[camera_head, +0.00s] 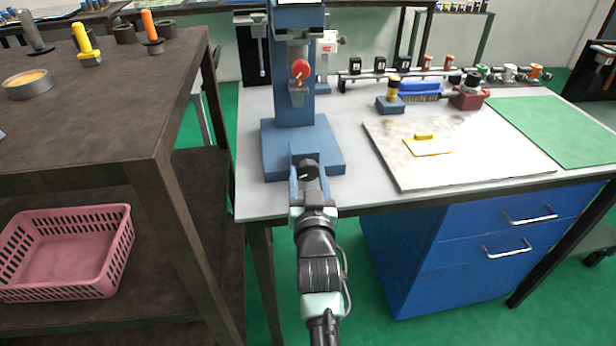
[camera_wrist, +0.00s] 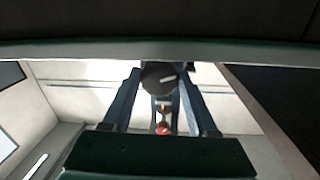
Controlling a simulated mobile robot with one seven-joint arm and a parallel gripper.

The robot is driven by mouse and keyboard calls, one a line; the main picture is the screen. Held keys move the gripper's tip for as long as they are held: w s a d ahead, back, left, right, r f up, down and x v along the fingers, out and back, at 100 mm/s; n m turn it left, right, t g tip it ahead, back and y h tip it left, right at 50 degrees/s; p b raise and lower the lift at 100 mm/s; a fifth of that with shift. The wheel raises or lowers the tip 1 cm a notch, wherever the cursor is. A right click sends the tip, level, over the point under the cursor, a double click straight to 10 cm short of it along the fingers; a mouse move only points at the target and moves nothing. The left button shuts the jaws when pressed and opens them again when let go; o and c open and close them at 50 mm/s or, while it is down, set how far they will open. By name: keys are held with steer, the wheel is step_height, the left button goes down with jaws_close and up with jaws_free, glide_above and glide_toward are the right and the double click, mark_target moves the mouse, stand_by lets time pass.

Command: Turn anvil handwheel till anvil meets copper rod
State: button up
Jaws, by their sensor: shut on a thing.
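The anvil handwheel (camera_head: 308,168) is a small black knob low on the front of a blue bench-top press (camera_head: 293,100). My gripper (camera_head: 308,176) reaches it from the front, with one finger on each side. In the wrist view my gripper (camera_wrist: 160,82) is shut on the handwheel (camera_wrist: 161,76), which shows a white mark on its dark face. A red ball (camera_head: 300,68) sits higher on the press, with a small copper-coloured piece (camera_head: 298,83) just below it, perhaps the copper rod. I cannot tell whether the anvil touches the rod.
The grey bench (camera_head: 350,190) holds a pale board (camera_head: 470,165) with a yellow piece, a green mat (camera_head: 560,130) and a row of small fittings. A dark table (camera_head: 100,110) stands at left, with a pink basket (camera_head: 70,250) on its lower shelf.

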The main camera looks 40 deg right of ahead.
steer(key=m, duration=0.4)
steer(key=shift+r+y+p, duration=0.15)
steer(key=shift+y+p, duration=0.15)
steer(key=shift+p, duration=0.05)
steer(key=m+p, duration=0.1)
steer(key=m, duration=0.3)
steer(key=shift+m, duration=0.3)
steer(key=o, duration=1.4)
steer(key=shift+c, duration=0.2)
steer(key=v, duration=1.3)
steer(key=shift+r+p, duration=0.15)
steer(key=shift+p, duration=0.2)
steer(key=shift+s+d, duration=0.1)
steer(key=shift+d, duration=0.05)
